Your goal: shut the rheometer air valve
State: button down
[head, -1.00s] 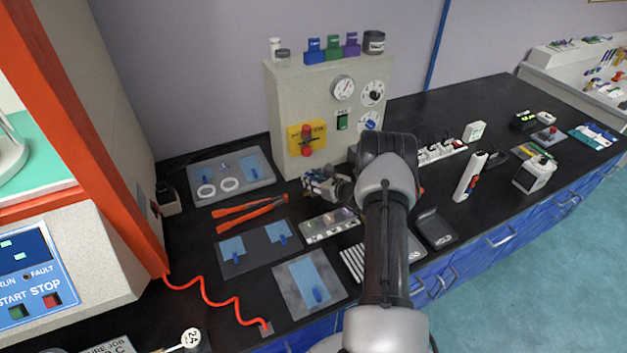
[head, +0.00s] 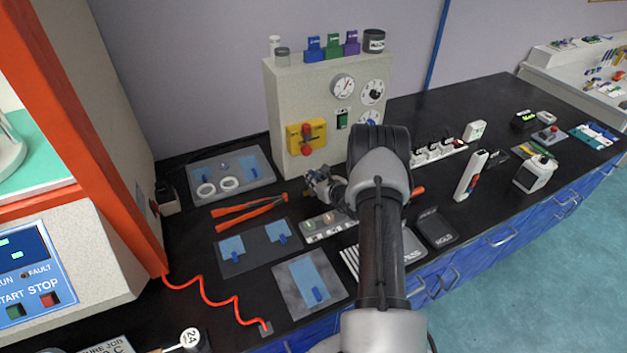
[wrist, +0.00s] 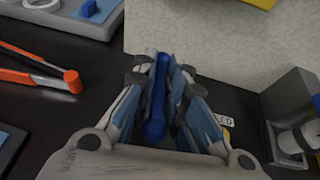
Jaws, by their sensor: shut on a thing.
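My gripper (head: 320,181) is low over the black bench, in front of the beige gauge panel (head: 290,110). In the wrist view my gripper (wrist: 160,70) is shut on a slim blue lever-like piece (wrist: 155,128), which lies between the fingers. A small white label ending in "ED" (wrist: 228,122) shows just right of the fingers. What the blue piece is fixed to is hidden, so I cannot tell for sure that it is the air valve's handle. A yellow plate (head: 294,138) with a red handle (head: 307,140) is on the panel's front, apart from my gripper.
Orange-handled tongs (head: 250,211) lie left of my gripper, also in the wrist view (wrist: 40,66). A grey block with a pale cylinder (wrist: 290,142) stands close on the right. A tray with white rings (head: 262,165) lies behind the tongs. Jars and colored holders top the panel.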

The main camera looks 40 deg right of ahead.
jog(key=shift+m+h, duration=0.6)
jog(key=shift+h, duration=0.1)
jog(key=c, duration=1.7)
grip_release()
jog(key=v, duration=1.2)
jog(key=shift+w+r, duration=0.1)
jog(key=shift+r, duration=0.1)
